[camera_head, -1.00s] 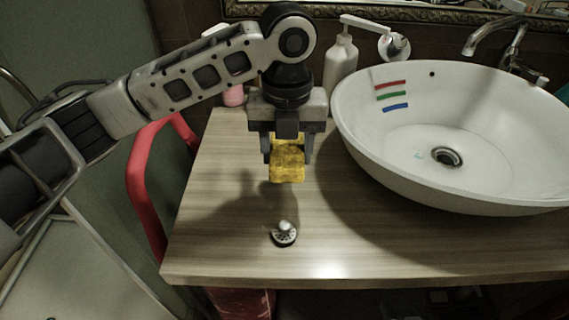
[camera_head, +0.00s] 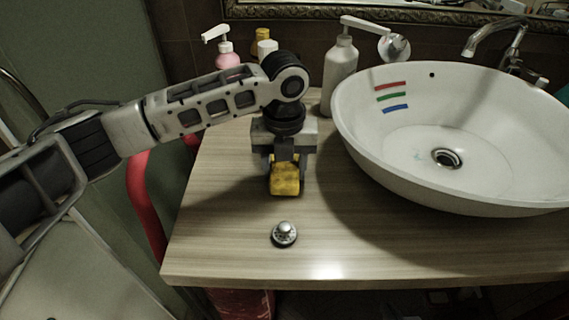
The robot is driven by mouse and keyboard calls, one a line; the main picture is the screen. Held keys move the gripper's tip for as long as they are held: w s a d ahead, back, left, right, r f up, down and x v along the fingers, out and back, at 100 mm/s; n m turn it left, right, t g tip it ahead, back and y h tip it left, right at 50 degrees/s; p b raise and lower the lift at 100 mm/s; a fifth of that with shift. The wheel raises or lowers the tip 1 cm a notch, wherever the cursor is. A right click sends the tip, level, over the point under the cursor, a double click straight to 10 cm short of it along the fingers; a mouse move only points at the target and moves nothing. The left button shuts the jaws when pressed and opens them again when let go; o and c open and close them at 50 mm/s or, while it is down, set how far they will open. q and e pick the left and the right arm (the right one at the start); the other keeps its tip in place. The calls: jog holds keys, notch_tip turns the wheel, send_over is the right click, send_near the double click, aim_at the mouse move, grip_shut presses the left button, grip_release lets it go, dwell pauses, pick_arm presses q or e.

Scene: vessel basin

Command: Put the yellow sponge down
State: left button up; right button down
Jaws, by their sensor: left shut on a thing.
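The yellow sponge (camera_head: 286,179) is at the left part of the wooden counter (camera_head: 225,215), left of the basin. My left gripper (camera_head: 285,170) points down and is shut on the sponge. The sponge is at or just above the counter top; I cannot tell whether it touches. Its upper part is hidden between the fingers. My right gripper is not in view.
A small round metal plug (camera_head: 284,234) lies in front of the sponge. A white basin (camera_head: 460,150) with red, green and blue marks stands at the right. A white pump bottle (camera_head: 340,70) and a pink bottle (camera_head: 228,58) stand behind. The counter's left front is clear.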

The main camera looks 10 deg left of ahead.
aim_at(285, 166)
pick_arm(q)
jog(key=o, duration=1)
jog(key=shift+c, duration=0.2)
notch_tip(285, 166, up, 12)
jog(key=shift+r, duration=0.15)
